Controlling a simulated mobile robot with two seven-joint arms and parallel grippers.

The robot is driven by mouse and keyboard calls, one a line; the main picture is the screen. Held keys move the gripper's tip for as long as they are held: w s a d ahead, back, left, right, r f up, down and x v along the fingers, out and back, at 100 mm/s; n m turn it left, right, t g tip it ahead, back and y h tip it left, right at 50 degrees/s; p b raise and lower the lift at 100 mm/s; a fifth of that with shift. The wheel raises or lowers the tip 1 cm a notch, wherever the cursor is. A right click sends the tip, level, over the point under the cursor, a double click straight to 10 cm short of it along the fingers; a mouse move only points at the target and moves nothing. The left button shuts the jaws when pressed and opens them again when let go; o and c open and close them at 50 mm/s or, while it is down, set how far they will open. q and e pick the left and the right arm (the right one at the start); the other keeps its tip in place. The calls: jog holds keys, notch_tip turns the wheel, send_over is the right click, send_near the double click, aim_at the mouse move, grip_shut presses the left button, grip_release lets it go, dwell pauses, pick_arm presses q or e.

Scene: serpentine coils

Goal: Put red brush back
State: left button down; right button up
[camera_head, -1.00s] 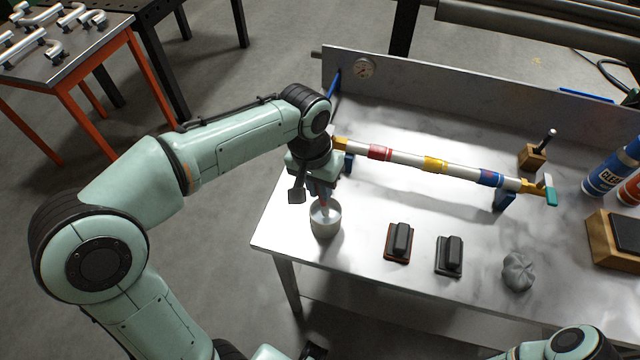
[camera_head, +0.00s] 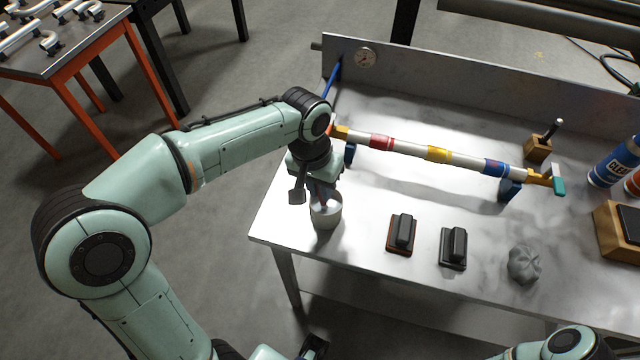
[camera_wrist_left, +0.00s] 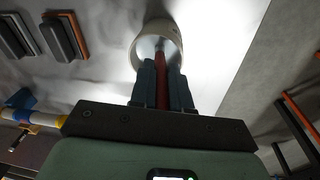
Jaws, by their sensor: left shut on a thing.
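My left gripper (camera_head: 324,192) is shut on the red brush, just above the mouth of a pale metal cup (camera_head: 326,217) near the left end of the bench. In the left wrist view the red brush (camera_wrist_left: 160,82) is between the two fingers (camera_wrist_left: 160,88), and its far end reaches into the opening of the cup (camera_wrist_left: 176,36). Most of the brush is hidden by the fingers and cup in the head view. I cannot tell whether its end touches the cup's bottom.
A pipe with coloured bands (camera_head: 410,149) rests on blue supports behind the cup. Two dark brush-like blocks (camera_head: 403,232) (camera_head: 454,246) and a grey crumpled lump (camera_head: 524,264) lie to the right on the metal bench (camera_head: 290,225).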

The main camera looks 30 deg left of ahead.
pick_arm(q)
jog(key=shift+f+b, duration=0.3)
jog(key=shift+f, duration=0.25)
pick_arm(e)
jog(key=shift+s+f, duration=0.1)
jog(key=shift+f, duration=0.3)
pick_arm(q)
jog(key=c, duration=1)
grip_release()
jog(key=shift+r, duration=0.1)
jog(key=r+p, duration=0.1)
jog(key=r, duration=0.7)
jog(key=s+a+r+p, duration=0.1)
jog(key=r, duration=0.4)
jog(key=shift+a+r+p, duration=0.1)
jog(key=shift+p, duration=0.2)
pick_arm(e)
jog(key=r, duration=0.1)
jog(key=w+r, duration=0.1)
jog(key=r, duration=0.1)
jog(key=shift+w, duration=0.1)
pick_arm(q)
jog(key=shift+s, duration=0.1)
pick_arm(e)
jog(key=shift+f, duration=0.1)
